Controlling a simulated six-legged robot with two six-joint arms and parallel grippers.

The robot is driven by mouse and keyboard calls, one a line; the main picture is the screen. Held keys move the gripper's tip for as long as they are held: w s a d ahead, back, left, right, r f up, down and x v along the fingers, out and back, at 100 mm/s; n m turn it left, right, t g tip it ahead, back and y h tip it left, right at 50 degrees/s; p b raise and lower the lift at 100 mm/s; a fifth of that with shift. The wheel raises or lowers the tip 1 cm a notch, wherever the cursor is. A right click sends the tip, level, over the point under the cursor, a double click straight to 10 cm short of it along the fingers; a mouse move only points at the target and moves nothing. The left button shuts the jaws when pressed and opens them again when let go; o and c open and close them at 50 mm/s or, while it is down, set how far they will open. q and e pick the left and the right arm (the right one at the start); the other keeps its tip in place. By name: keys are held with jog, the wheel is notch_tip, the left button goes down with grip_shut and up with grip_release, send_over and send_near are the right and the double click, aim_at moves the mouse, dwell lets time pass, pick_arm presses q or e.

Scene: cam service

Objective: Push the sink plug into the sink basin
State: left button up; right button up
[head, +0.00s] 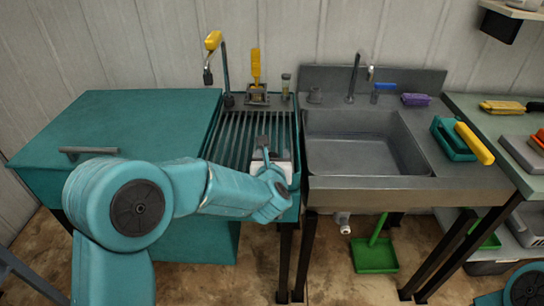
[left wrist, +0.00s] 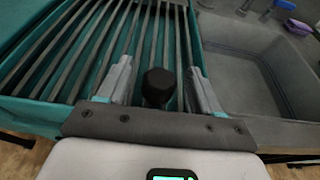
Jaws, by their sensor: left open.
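The grey sink basin (head: 352,150) is right of centre in the head view and looks empty. Part of it shows at the right of the left wrist view (left wrist: 250,75). A small grey round piece (head: 315,95), which looks like the sink plug, stands on the ledge behind the basin's left corner. My left gripper (head: 266,148) is over the slatted rack, left of the basin. In the left wrist view its two fingers (left wrist: 158,78) are spread apart. A dark round-topped thing shows between them; I cannot tell whether it is part of my gripper. My right gripper is out of view.
The teal slatted rack (head: 230,135) adjoins the basin on the left. A tap (head: 352,80), a blue-handled item (head: 384,88) and a purple sponge (head: 416,99) stand behind the basin. A teal holder with a yellow handle (head: 470,140) is on the right ledge.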

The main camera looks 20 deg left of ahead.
pick_arm(q)
jog(key=shift+w+f, duration=0.1)
jog(key=shift+w, duration=0.15)
jog(key=c, duration=1.1)
